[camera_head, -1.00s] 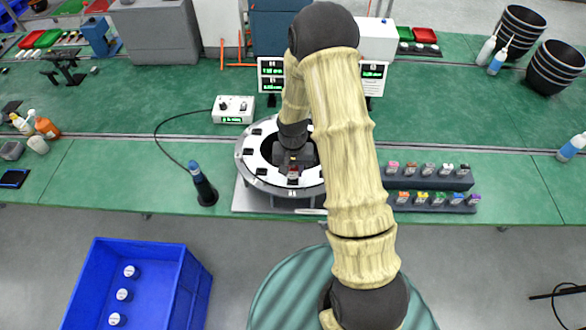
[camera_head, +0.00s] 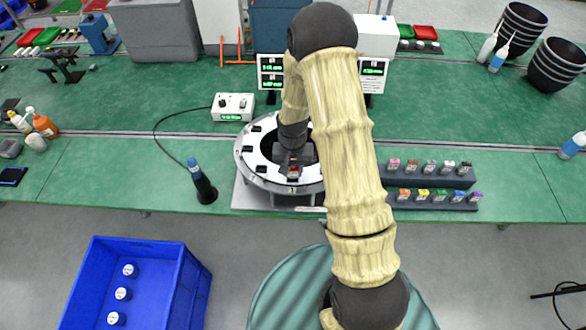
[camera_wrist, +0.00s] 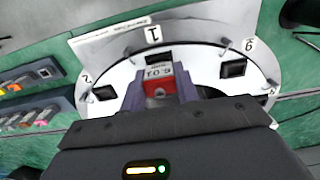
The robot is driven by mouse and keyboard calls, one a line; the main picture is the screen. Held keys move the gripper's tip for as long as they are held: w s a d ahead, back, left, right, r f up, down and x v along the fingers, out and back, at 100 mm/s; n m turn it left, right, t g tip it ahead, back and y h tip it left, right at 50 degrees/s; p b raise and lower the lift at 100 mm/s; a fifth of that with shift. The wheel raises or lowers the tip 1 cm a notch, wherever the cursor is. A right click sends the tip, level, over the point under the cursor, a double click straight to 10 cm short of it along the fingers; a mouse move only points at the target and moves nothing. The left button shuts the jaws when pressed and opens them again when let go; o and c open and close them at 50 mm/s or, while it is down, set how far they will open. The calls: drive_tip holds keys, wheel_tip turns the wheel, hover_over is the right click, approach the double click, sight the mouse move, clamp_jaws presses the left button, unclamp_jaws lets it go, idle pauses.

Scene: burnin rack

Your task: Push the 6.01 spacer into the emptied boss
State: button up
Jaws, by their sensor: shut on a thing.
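The spacer (camera_wrist: 159,88) is a small block with a red face and a pale label that reads 6.01 upside down in the wrist view. My gripper (camera_wrist: 160,80) is shut on it, one purple-grey finger on each side. The spacer also shows as a small red spot below my gripper (camera_head: 293,164) in the head view. It is over the white ring (camera_wrist: 205,62), in line with the number 1. A dark opening (camera_wrist: 154,57) shows just beyond the spacer; the spacer and fingers partly hide it. I cannot tell whether the spacer has entered it.
Other dark sockets sit around the ring, one (camera_wrist: 232,69) near another number plate. Two dark racks of coloured spacers (camera_head: 430,174) stand right of the ring. A blue-topped tool (camera_head: 201,183) stands at its left. A blue crate (camera_head: 190,285) is at front left.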

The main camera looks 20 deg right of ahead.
drive_tip(key=shift+r, duration=0.15)
drive_tip(key=shift+r+p, duration=0.3)
drive_tip(key=shift+r, duration=0.1)
drive_tip(key=shift+f+b, duration=0.6)
drive_tip(key=shift+f, duration=0.05)
idle(1.6)
drive_tip(key=o, duration=1.1)
drive_tip(key=shift+r, duration=0.1)
wheel_tip(320, 180, up, 17)
drive_tip(key=b, duration=0.3)
drive_tip(key=shift+r+b, duration=0.15)
drive_tip(key=shift+b, duration=0.2)
